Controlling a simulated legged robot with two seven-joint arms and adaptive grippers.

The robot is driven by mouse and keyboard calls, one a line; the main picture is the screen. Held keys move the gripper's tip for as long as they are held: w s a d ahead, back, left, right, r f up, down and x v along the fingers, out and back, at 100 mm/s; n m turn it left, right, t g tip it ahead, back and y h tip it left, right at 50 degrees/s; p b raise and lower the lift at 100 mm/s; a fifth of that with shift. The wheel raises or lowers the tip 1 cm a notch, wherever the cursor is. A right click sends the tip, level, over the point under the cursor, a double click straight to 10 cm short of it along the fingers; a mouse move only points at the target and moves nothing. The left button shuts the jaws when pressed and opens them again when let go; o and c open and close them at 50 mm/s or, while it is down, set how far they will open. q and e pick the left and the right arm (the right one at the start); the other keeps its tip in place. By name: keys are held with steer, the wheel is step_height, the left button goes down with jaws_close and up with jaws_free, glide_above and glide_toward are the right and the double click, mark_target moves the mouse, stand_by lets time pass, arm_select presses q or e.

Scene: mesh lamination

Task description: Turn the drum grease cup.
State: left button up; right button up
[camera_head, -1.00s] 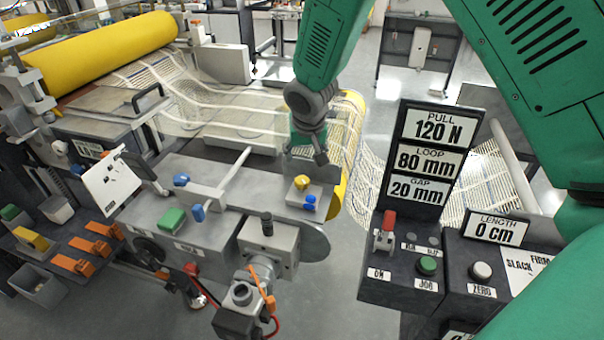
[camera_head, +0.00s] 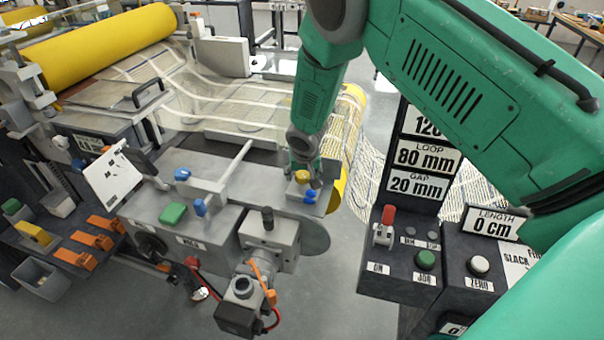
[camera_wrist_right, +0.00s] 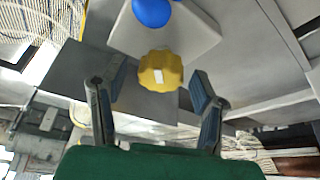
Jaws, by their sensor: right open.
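The drum grease cup appears to be the yellow scalloped knob (camera_head: 302,176) on a light grey plate at the right end of the machine. It also shows in the right wrist view (camera_wrist_right: 160,72), with a small white mark on its face. My right gripper (camera_head: 304,181) is pointed down right at the knob. In the right wrist view its open fingers (camera_wrist_right: 156,85) stand on either side of the knob, with gaps visible on both sides. I cannot tell how far down the fingers reach. My left gripper is not in view.
A grey T-shaped bar (camera_head: 228,178) stands to the left. A control box with a red switch (camera_head: 388,216) and green button (camera_head: 427,259) is at the right.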

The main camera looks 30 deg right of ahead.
steer(key=c, duration=1.1)
steer(key=shift+c, duration=0.2)
steer(key=n+y, duration=0.1)
steer(key=n, duration=0.1)
steer(key=n+y+p, duration=0.1)
steer(key=n, duration=0.2)
steer(key=shift+d+n+t, duration=0.1)
steer(key=shift+n+t, duration=0.2)
steer(key=shift+n+y, duration=0.4)
steer(key=shift+n, duration=0.4)
steer(key=shift+d+n+y, duration=0.1)
steer(key=shift+n+y, duration=0.3)
steer(key=shift+n, duration=0.8)
